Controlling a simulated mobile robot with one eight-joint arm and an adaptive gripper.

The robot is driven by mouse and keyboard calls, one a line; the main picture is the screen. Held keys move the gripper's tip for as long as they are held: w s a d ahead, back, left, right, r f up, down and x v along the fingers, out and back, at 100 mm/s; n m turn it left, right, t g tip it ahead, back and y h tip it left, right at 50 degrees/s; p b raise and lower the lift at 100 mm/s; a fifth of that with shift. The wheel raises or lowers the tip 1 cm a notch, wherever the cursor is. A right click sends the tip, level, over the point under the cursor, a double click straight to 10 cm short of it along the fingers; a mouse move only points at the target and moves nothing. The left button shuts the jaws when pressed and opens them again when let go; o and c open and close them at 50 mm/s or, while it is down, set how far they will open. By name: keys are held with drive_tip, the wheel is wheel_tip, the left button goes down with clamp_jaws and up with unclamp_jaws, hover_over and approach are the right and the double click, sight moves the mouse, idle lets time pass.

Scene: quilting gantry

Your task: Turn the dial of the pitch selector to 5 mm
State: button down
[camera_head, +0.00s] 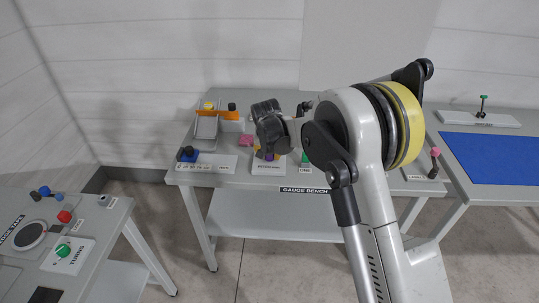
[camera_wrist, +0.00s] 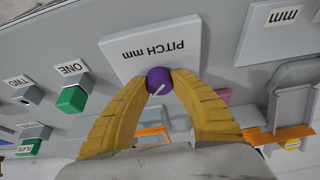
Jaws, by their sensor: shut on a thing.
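The pitch selector's purple dial (camera_wrist: 158,79) sits at the edge of a pale plate (camera_wrist: 134,52) marked "PITCH mm", which reads upside down in the wrist view. A short white mark shows on the dial, slanting toward the lower left of that view. No scale numbers are readable. My gripper (camera_wrist: 160,82) is shut on the dial, with a yellow finger on each side. In the head view, the selector's plate (camera_head: 268,169) is on the gauge bench, with my gripper above it. My wrist hides much of the dial there.
The gauge bench (camera_head: 320,178) also bears a blue knob (camera_head: 187,154), an orange bar (camera_head: 231,115) and a green part (camera_head: 305,157). The wrist view shows a green block (camera_wrist: 71,99) by the label "ONE". A blue mat (camera_head: 490,160) lies on the right table.

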drive_tip(key=c, duration=1.1)
unclamp_jaws()
drive_tip(key=shift+o, duration=0.2)
drive_tip(key=v, duration=1.2)
